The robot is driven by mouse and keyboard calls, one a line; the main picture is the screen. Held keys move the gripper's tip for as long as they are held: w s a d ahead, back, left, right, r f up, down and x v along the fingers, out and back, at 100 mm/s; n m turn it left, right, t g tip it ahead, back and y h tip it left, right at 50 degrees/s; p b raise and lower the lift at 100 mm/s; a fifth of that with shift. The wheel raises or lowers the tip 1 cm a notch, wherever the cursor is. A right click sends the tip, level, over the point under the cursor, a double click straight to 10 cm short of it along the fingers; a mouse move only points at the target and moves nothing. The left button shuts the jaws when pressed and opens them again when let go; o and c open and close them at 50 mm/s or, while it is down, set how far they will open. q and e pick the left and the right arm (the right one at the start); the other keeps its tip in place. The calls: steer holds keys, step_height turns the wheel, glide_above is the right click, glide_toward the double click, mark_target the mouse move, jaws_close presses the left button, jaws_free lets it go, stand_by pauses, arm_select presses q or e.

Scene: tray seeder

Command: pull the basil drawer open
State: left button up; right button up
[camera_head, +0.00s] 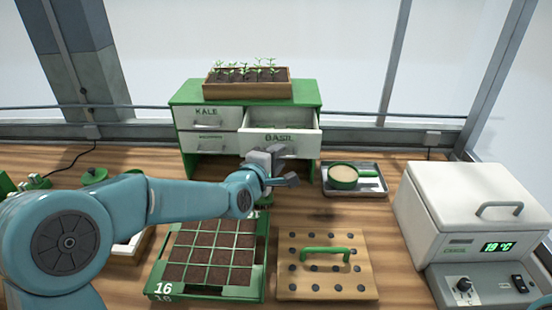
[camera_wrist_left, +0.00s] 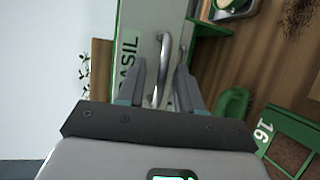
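The basil drawer (camera_head: 283,145) is the upper right drawer of a green and white cabinet (camera_head: 312,92). It stands pulled out, with its open inside showing behind the labelled front. My left gripper (camera_head: 284,166) is just in front of this drawer front, its fingers spread apart. In the left wrist view the curved metal handle (camera_wrist_left: 160,60) on the basil drawer front (camera_wrist_left: 134,20) shows ahead of and between the fingers of my left gripper (camera_wrist_left: 164,75). The fingers look open, and I cannot tell whether either touches the handle. My right gripper is not in view.
A wooden box of seedlings (camera_head: 247,90) stands on the cabinet. A seed tray (camera_head: 260,270), a dibber board (camera_head: 325,282) and a metal tray (camera_head: 375,184) with a green sieve (camera_head: 342,184) lie nearby. A white incubator (camera_head: 470,205) stands at right.

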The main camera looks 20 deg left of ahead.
arm_select(q)
steer(key=b+v, duration=0.3)
steer(key=v, duration=1.3)
steer(key=shift+b, duration=0.3)
steer(key=shift+s+r, duration=0.1)
steer(key=shift+s, duration=0.05)
